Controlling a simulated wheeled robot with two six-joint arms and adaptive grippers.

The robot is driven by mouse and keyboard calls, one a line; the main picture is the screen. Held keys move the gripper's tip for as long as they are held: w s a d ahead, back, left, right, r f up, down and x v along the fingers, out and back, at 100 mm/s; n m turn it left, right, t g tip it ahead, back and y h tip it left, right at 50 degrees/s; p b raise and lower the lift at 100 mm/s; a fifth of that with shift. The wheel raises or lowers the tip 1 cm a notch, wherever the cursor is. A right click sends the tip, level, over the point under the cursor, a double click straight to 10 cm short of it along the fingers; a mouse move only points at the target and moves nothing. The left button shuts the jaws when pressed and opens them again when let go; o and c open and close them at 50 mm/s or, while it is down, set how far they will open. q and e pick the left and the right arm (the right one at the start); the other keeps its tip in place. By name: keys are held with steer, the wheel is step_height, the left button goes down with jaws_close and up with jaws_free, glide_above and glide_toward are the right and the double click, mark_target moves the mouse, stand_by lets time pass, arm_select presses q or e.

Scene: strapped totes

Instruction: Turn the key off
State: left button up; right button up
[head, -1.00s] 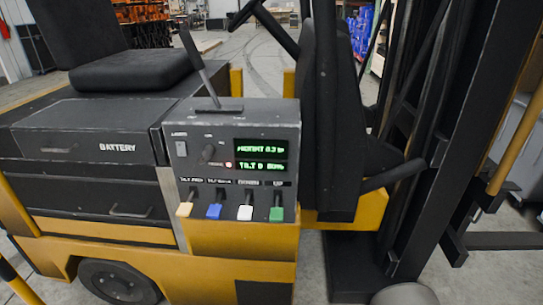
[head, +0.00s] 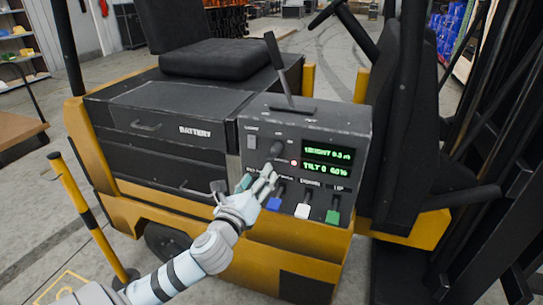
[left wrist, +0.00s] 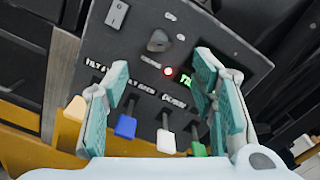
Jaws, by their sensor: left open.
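The key switch (head: 278,148) is a small dark knob on the forklift's grey control panel (head: 351,131), beside a lit red lamp (head: 294,162). In the left wrist view the key (left wrist: 158,40) is near the top, beyond the fingertips, with the red lamp (left wrist: 168,71) glowing below it. My left gripper (head: 258,177) is open and empty, in front of the panel and below the key in the head view. Its teal-padded fingers are wide apart in the left wrist view. My right gripper is out of view.
Blue (head: 274,203), white (head: 302,211) and green (head: 333,216) levers line the panel's lower edge. The yellow lever (left wrist: 76,108) shows in the left wrist view. A rocker switch (head: 252,142) is left of the key. A tall lever (head: 277,70) rises from the panel top.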

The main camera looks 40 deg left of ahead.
mark_target(270, 158)
arm_select(q)
steer(key=x, duration=1.1)
steer(key=shift+w+f, duration=0.1)
steer(key=shift+w, duration=0.15)
steer(key=c, duration=1.2)
